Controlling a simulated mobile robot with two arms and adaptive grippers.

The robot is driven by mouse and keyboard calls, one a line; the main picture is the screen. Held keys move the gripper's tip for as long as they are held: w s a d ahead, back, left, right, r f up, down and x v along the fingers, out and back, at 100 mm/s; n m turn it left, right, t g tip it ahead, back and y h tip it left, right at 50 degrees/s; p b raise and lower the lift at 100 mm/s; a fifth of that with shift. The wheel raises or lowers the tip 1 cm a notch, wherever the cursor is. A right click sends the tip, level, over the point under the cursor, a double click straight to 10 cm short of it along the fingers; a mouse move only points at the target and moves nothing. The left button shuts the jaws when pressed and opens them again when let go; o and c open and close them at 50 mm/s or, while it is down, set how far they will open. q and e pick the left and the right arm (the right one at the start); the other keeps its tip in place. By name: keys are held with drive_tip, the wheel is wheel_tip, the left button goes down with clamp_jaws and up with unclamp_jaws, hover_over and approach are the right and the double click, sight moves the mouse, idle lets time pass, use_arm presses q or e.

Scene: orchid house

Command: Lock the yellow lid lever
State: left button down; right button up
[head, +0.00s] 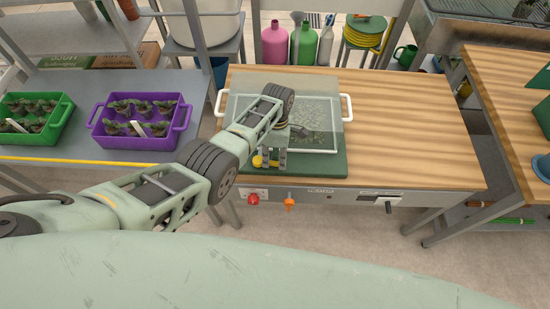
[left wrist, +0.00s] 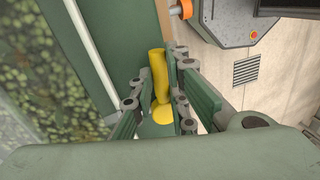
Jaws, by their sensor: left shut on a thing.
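The yellow lid lever (head: 258,162) is at the front edge of the green case (head: 325,164) on the wooden bench. In the left wrist view the lever (left wrist: 159,75) stands between the two finger pads. My left gripper (head: 272,163) reaches down over the case's front edge and is shut on the lever. The clear lid (head: 318,110), with white handles at its sides, lies flat over the case, and dark green contents show through it. My arm hides part of the lid. My right gripper is not in view.
A red button (head: 253,199) and an orange knob (head: 289,202) are on the bench's front panel below the case. The bench top (head: 420,130) is clear to the right. A purple crate (head: 139,139) and a green crate (head: 14,139) of plants stand on the left shelf.

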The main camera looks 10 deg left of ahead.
use_arm(q)
drive_tip(key=shift+w+r, duration=0.1)
drive_tip(key=c, duration=1.7)
unclamp_jaws()
drive_tip(key=r, duration=0.4)
drive_tip(key=w+r, duration=0.1)
drive_tip(key=r, duration=0.2)
drive_tip(key=w+r, duration=0.1)
drive_tip(key=r, duration=0.3)
drive_tip(key=shift+w+r, duration=0.1)
drive_tip(key=shift+r, duration=0.25)
drive_tip(key=shift+c, duration=0.6)
